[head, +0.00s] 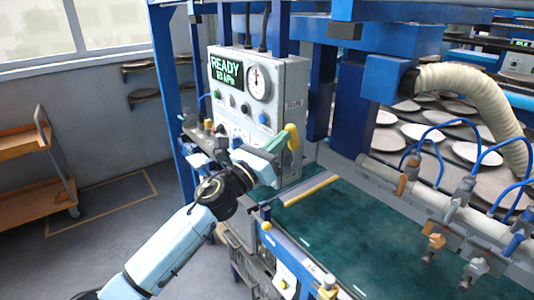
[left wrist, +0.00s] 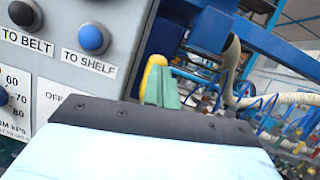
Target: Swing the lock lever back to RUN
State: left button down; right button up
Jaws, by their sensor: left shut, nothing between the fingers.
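The control box (head: 236,115) stands at the back centre, with a lit screen reading READY and a round gauge. A yellow lever handle (head: 294,137) sticks out at its right side. My left gripper (head: 276,142) has green fingers, shut and empty, right beside the handle. In the left wrist view the yellow handle (left wrist: 155,68) shows just behind and left of the green fingertips (left wrist: 163,90). I cannot tell whether they touch. The lever's pivot and any RUN mark are not readable. My right gripper is not in view.
In the left wrist view, a blue button (left wrist: 94,39) labelled TO SHELF is close by. Right of the box lies a green belt (head: 350,235), below a row of valves with blue hoses (head: 430,135). A ribbed hose (head: 485,95) hangs at the right. An orange cart (head: 35,165) stands far left.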

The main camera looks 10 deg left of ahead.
aim_at(289, 129)
pick_arm(q)
jog(key=x, duration=0.3)
jog(key=shift+d+r+b, duration=0.2)
jog(key=shift+r+b, duration=0.2)
jog(key=shift+r, duration=0.1)
jog(key=shift+r, duration=0.3)
jog(key=shift+s+f, duration=0.1)
jog(key=shift+s, duration=0.05)
jog(key=s+a+r+p, duration=0.4)
jog(key=s+a+r, duration=0.1)
jog(key=s, duration=0.3)
jog(key=shift+s+a+r, duration=0.35)
jog(key=shift+s+r, duration=0.05)
jog(key=shift+r, duration=0.45)
jog(key=shift+f, duration=0.1)
